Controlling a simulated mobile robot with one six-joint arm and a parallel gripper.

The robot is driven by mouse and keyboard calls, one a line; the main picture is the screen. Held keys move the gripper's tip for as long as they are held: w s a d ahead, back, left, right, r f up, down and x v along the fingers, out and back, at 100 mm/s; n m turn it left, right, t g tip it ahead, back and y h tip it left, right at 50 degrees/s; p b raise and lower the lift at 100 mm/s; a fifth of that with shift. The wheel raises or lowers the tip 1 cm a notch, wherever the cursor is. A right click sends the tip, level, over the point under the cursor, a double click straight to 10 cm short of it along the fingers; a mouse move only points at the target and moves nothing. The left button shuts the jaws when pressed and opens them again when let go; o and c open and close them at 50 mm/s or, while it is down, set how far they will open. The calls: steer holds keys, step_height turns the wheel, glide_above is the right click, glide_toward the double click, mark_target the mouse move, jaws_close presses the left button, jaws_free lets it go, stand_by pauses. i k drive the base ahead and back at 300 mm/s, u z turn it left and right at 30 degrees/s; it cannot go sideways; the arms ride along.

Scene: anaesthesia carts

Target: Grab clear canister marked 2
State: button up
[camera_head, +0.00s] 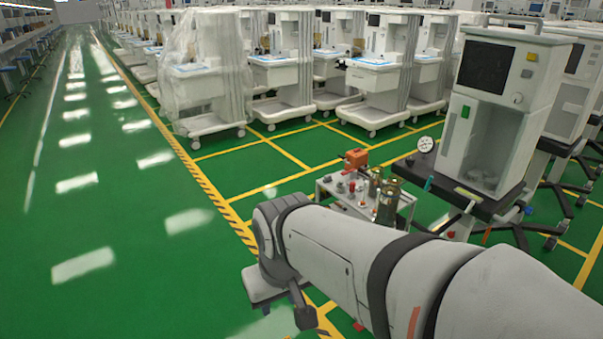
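Two see-through canisters with a brownish tint stand on the right side of a small white cart, the rear one (375,182) and the front one (388,201). No number is readable on either, so I cannot tell which is marked 2. My arm crosses the lower right of the view, in front of the cart. A dark part at its end, seemingly my gripper (304,312), hangs low, left of and nearer than the canisters. It is apart from them, and its fingers are too unclear to show whether they are open.
The small cart (325,186) also holds an orange box (356,158) and several small metal and red parts. A tall anaesthesia machine (500,110) on a dark wheeled base stands close on its right. More machines line the back. The green floor at left (110,230) is clear.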

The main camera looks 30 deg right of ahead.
mark_target(387, 205)
steer(key=z, duration=0.4)
steer(key=i, duration=1.3)
steer(key=z, duration=1.25)
steer(key=i, duration=0.5)
steer(key=z, duration=0.2)
steer(key=k, duration=0.8)
steer(key=z, duration=0.2)
steer(key=i, duration=0.8)
steer(key=u, duration=0.1)
